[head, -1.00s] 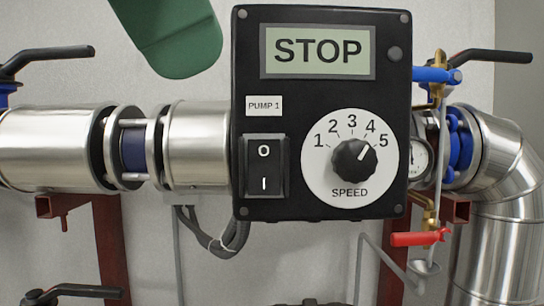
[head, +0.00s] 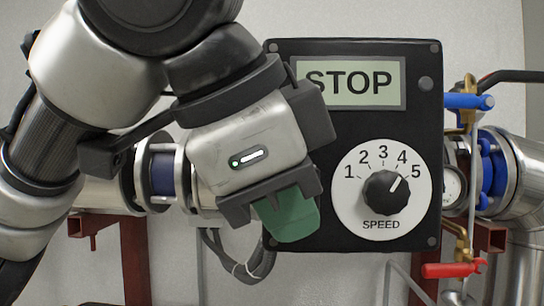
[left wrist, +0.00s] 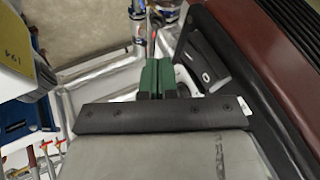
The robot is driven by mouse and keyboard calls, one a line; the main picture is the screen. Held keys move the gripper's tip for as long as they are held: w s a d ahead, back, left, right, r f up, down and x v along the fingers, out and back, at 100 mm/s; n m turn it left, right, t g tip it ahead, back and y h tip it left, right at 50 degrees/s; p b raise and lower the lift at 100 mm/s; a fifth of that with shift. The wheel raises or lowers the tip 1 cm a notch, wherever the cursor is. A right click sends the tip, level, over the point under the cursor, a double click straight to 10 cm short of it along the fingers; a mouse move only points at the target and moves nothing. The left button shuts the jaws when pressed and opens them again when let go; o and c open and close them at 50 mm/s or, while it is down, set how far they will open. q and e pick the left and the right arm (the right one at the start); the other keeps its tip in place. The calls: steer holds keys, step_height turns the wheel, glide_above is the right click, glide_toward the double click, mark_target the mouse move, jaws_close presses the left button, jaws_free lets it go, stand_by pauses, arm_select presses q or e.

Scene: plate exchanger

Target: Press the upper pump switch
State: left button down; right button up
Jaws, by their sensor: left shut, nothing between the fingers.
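The black pump control box (head: 290,52) has a display reading STOP (head: 352,83) and a white speed dial (head: 352,212) with its knob turned between 4 and 5. My left gripper (head: 290,222) is in front of the box's lower left part, its green fingers shut and empty. It hides the pump switch and the PUMP 1 label in the head view. In the left wrist view the black rocker switch (left wrist: 205,58) shows just right of the green fingertips (left wrist: 157,68). I cannot tell whether they touch it. My right gripper is not in view.
Silver pipes (head: 102,192) run behind the box at both sides. A blue valve handle (head: 465,101) and a red one (head: 450,270) are to its right. Cables (head: 250,265) hang below the box.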

arm_select(q)
steer(key=shift+w+f, duration=0.15)
steer(key=shift+w, duration=0.95)
steer(key=shift+r+p, duration=0.85)
steer(key=shift+p, duration=0.4)
steer(key=shift+w, duration=0.1)
